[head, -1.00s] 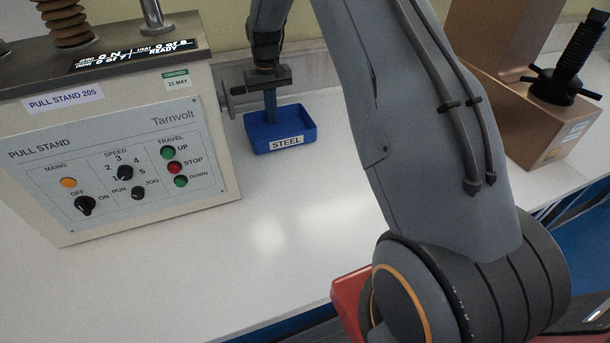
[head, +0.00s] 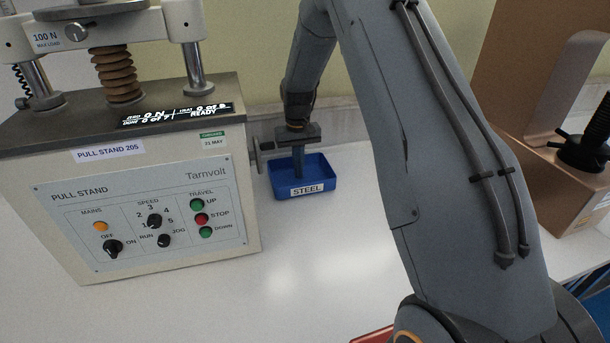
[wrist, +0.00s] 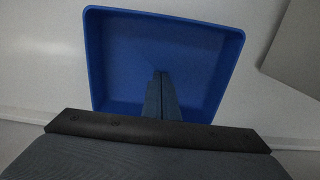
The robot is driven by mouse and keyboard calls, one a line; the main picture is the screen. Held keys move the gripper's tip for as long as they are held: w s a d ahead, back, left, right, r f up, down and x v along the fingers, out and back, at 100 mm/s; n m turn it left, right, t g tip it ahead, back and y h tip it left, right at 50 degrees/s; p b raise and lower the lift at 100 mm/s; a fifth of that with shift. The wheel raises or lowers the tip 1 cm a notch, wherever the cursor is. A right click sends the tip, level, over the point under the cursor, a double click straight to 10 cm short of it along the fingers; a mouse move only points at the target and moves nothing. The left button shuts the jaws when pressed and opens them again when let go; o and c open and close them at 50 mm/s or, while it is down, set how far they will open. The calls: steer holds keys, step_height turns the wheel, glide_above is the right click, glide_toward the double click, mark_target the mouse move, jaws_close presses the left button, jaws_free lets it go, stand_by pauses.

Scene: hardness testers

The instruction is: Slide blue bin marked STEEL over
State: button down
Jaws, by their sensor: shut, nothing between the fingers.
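The blue bin marked STEEL (head: 308,189) stands on the white bench, just right of the pull stand. It is a shallow open tray, and its label faces the front. My gripper (head: 299,176) points down with its fingers shut together and its tips inside the bin. In the wrist view the blue bin (wrist: 112,62) looks empty apart from my shut fingers (wrist: 160,76), which reach in over one wall. Whether the fingertips touch the bin's floor or wall I cannot tell.
The pull stand (head: 150,217) with its control panel stands close to the left of the bin, a side knob (head: 256,157) sticking out toward it. A bronze-coloured tester (head: 560,190) stands at the right. The white bench (head: 290,270) is clear in front of the bin.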

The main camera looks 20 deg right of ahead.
step_height(320, 180, up, 8)
steer(key=r+b, duration=0.1)
steer(key=b, duration=0.1)
steer(key=s+a, duration=0.3)
steer(key=s, duration=3)
steer(key=shift+s+f, duration=0.25)
